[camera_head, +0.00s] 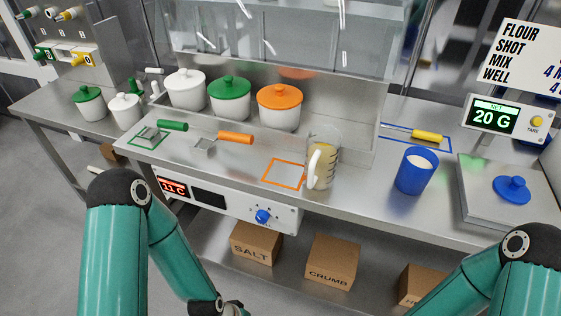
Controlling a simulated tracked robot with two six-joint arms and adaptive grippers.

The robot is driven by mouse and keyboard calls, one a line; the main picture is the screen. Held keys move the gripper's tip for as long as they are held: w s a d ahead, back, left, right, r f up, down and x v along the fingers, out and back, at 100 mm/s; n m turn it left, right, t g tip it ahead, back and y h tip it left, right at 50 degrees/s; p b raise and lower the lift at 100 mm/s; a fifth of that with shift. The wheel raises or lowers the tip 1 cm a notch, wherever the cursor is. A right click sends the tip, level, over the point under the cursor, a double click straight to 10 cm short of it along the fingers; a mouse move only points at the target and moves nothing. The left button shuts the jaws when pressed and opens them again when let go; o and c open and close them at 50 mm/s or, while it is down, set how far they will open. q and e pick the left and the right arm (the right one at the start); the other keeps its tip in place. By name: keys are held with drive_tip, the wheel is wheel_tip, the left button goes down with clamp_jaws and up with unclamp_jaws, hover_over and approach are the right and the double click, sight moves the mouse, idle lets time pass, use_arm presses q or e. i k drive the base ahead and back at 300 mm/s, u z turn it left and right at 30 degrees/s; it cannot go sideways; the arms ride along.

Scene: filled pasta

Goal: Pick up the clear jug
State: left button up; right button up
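The clear jug (325,155) stands upright on the steel counter, right of the orange square outline. It is see-through, with a white handle (314,167) on its left front side and dark measuring marks. Something pale yellow shows inside it. Nothing of mine touches it. My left arm comes in from the left and bends down to the bottom edge, where only dark wrist parts show; its gripper fingers are out of the picture. My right arm is at the lower right and its gripper is out of the picture.
A blue cup (415,171) stands right of the jug. Pots with white (186,90), green (229,98) and orange (279,107) lids stand behind. A green-handled (172,125) and an orange-handled tool (235,138) lie left. A scale (476,205) is at right. Boxes (332,261) sit below the counter.

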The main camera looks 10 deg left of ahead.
sight(324, 142)
drive_tip(key=z, duration=0.25)
drive_tip(key=i, duration=0.2)
drive_tip(key=u, duration=2.25)
drive_tip(key=k, duration=2.3)
drive_tip(key=u, duration=1.6)
drive_tip(key=i, duration=0.1)
drive_tip(key=z, duration=3.25)
drive_tip(key=i, duration=1)
drive_tip(key=u, duration=0.1)
